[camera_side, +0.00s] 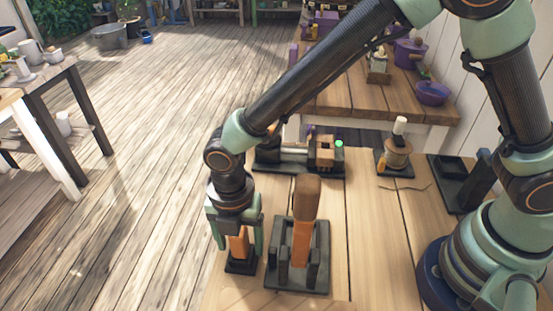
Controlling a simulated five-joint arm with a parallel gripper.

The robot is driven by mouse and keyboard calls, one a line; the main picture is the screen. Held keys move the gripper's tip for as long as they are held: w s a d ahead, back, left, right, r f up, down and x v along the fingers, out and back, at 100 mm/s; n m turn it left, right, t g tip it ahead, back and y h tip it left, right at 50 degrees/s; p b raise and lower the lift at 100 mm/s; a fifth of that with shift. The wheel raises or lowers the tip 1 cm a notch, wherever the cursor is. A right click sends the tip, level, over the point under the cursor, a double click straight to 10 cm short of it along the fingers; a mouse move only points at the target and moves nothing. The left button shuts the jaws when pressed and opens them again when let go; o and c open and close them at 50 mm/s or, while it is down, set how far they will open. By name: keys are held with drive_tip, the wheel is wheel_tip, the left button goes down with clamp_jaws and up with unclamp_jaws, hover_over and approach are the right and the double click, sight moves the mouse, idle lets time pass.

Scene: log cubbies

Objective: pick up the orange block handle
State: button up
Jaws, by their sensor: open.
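My gripper (238,246) points down at the left front of the wooden workbench, its jaws open. An orange block (239,244) stands upright on a small dark base (241,267) between the two fingers. The fingers are on either side of it; I cannot tell whether either one touches it. The block's upper part is hidden by my gripper. Just to the right, a taller orange piece with a brown top (305,195) stands upright in a dark slotted stand (297,281).
Behind are a dark tray with wooden parts (325,153), a spool-like wooden piece on a dark base (397,155) and a black stand (463,180). Bare bench (370,240) lies right of the slotted stand. The bench's left edge is close to my gripper.

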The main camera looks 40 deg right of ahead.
clamp_jaws()
drive_tip(key=shift+r, duration=0.1)
